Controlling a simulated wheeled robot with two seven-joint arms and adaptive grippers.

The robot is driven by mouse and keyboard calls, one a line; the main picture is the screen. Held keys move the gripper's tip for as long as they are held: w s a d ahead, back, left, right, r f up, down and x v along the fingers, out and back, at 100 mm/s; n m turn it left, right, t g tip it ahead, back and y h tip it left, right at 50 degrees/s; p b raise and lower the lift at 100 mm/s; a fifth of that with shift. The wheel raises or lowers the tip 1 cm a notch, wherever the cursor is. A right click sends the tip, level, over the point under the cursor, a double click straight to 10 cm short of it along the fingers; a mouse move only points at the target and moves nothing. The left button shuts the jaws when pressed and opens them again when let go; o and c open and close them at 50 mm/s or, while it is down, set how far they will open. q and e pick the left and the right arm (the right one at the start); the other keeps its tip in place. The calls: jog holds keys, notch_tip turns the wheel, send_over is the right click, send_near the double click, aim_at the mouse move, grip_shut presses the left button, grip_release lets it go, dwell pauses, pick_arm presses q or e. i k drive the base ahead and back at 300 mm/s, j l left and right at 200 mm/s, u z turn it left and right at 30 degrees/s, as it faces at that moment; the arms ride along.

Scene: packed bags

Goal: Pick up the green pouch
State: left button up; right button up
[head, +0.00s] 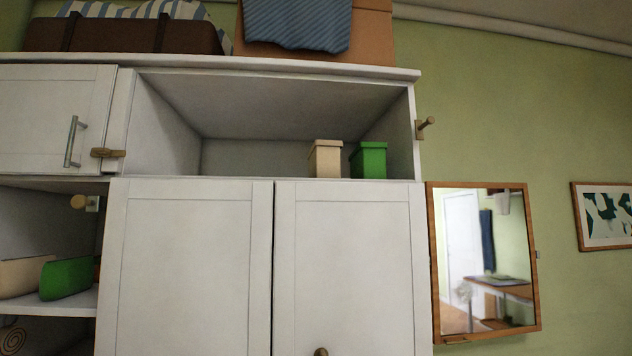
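A green pouch-like item (66,278) with a rounded, slanted shape lies on the open shelf at the lower left. It leans beside a cream item (22,277) of similar shape. A second green object (369,160), boxy with a lid-like top, stands upright in the open upper compartment near its right wall. A cream box-like item (325,158) stands just left of it, with a small gap. I cannot tell for sure which green object is the pouch. Neither of my grippers shows in the head view.
The white cabinet (190,260) has closed doors below the open compartment, whose left part is empty. A hinged door (52,115) with a handle is at the upper left. A wooden peg (425,127) sticks out at right. A mirror (488,260) hangs beside the cabinet.

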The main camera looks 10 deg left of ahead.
aim_at(61, 278)
jog(key=i+j, duration=0.1)
jog(key=j, duration=0.15)
jog(key=i+j, duration=0.1)
jog(key=j, duration=0.15)
jog(key=u, duration=1.55)
